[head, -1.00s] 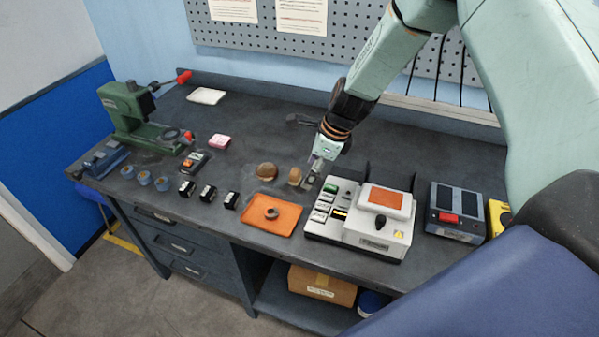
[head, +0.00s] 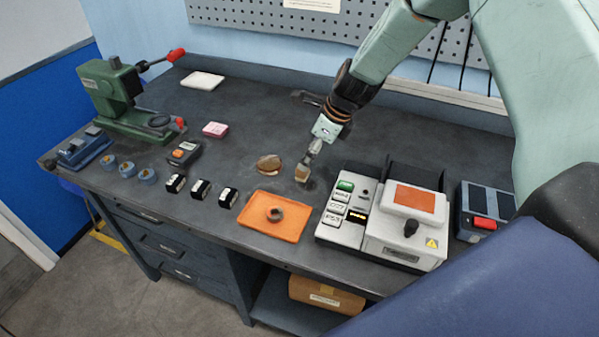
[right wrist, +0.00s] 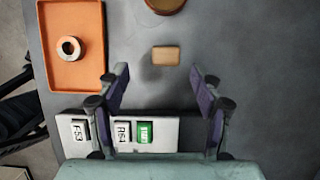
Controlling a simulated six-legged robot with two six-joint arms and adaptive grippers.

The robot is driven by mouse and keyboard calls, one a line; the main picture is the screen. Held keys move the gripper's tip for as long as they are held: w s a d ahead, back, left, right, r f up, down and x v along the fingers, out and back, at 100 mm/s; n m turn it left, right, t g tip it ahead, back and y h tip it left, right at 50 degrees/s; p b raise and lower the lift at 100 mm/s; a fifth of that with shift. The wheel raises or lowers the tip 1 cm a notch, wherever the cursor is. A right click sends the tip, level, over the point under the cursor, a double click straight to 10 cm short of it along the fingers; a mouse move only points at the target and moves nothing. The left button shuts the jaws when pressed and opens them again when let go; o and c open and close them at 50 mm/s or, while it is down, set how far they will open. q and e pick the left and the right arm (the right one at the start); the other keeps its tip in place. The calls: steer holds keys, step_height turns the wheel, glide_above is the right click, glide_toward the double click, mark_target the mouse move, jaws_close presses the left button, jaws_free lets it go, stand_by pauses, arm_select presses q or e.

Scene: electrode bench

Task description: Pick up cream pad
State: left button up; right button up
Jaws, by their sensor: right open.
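The cream pad (head: 302,174) is a small tan-cream block on the dark bench, behind the orange tray's right corner. In the right wrist view the pad (right wrist: 166,56) lies just beyond the fingertips, roughly centred between them. My right gripper (head: 314,148) is close above and behind the pad in the head view, partly overlapping its top edge. In the right wrist view my right gripper (right wrist: 160,79) is open and empty, its two fingers wide apart. My left gripper is not in view.
An orange tray (head: 258,229) holding a dark ring (head: 275,214) and a white device (head: 345,235) with labelled buttons stand in front. A round brown dish (head: 269,164) is left of the pad. A green press (head: 118,90) stands far left. The bench behind the pad is mostly clear.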

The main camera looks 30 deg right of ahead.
steer(key=f, duration=0.1)
steer(key=w+f, duration=0.1)
steer(key=f, duration=0.1)
steer(key=shift+w+d+f+b, duration=0.15)
steer(key=shift+d+f+b, duration=0.2)
steer(key=shift+f+b, duration=0.05)
steer(key=shift+w+a+f, duration=0.25)
steer(key=shift+a+f, duration=0.25)
steer(key=shift+f, duration=0.05)
steer(key=shift+w+a+f, duration=0.2)
steer(key=shift+a+f, duration=0.3)
steer(key=shift+f, duration=0.05)
steer(key=shift+a, duration=0.15)
steer(key=shift+w+d+f, duration=0.1)
steer(key=shift+d, duration=0.2)
steer(key=shift+d+f, duration=0.1)
steer(key=shift+d, duration=0.15)
steer(key=shift+c, duration=1.2)
steer(key=shift+a, duration=0.45)
steer(key=c, duration=0.4)
steer(key=shift+r, duration=0.2)
steer(key=shift+c, duration=1)
steer(key=shift+d+f, duration=0.15)
steer(key=shift+d, duration=0.2)
steer(key=c, duration=0.3)
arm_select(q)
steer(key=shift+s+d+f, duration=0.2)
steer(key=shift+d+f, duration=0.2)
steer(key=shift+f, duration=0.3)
